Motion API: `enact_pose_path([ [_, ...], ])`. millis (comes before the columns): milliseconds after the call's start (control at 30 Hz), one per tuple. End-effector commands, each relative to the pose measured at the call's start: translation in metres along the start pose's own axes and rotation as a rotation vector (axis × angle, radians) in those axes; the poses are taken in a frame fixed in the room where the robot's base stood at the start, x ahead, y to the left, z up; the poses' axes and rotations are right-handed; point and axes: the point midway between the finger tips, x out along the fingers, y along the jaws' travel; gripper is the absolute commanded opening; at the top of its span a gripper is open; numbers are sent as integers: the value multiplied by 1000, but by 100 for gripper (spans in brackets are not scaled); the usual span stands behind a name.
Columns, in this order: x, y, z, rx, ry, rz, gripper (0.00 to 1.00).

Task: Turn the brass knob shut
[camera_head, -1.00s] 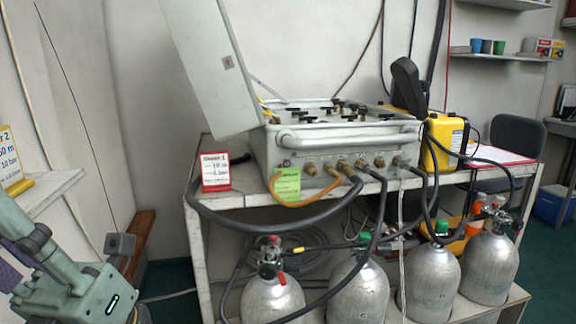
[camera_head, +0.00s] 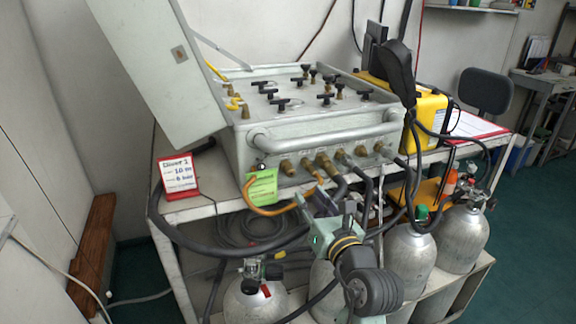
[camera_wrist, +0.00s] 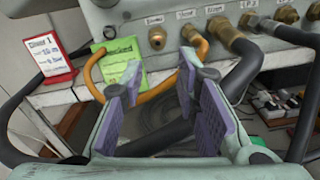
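The grey panel case (camera_head: 240,150) stands on the bench with its lid up. Its front has a row of brass fittings (camera_head: 325,163), several with hoses attached. In the wrist view, a brass fitting (camera_wrist: 157,39) without a hose faces me beyond my fingers. Black T-handles (camera_head: 280,102) and a small brass piece (camera_head: 245,111) are on the panel top; I cannot tell which brass part is the knob. My gripper (camera_wrist: 161,72) is open and empty, its purple pads apart, below the front fittings. In the head view my gripper (camera_head: 312,208) is partly hidden by my wrist.
A red-framed card (camera_head: 178,176) and a green tag (camera_head: 262,188) are by the panel's left front. An orange hose (camera_wrist: 150,95) and thick black hoses cross near my fingers. Silver cylinders (camera_head: 410,258) stand below. A yellow case (camera_head: 430,118) is at right.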

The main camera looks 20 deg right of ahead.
Motion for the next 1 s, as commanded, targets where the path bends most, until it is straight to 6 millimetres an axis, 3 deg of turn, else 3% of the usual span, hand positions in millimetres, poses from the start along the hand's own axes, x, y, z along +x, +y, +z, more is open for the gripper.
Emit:
enact_pose_path([
  [500,88,3,2,1,-1,7,29],
  [700,102,3,1,0,-2,6,29],
  [1000,104,3,1,0,-3,6,27],
])
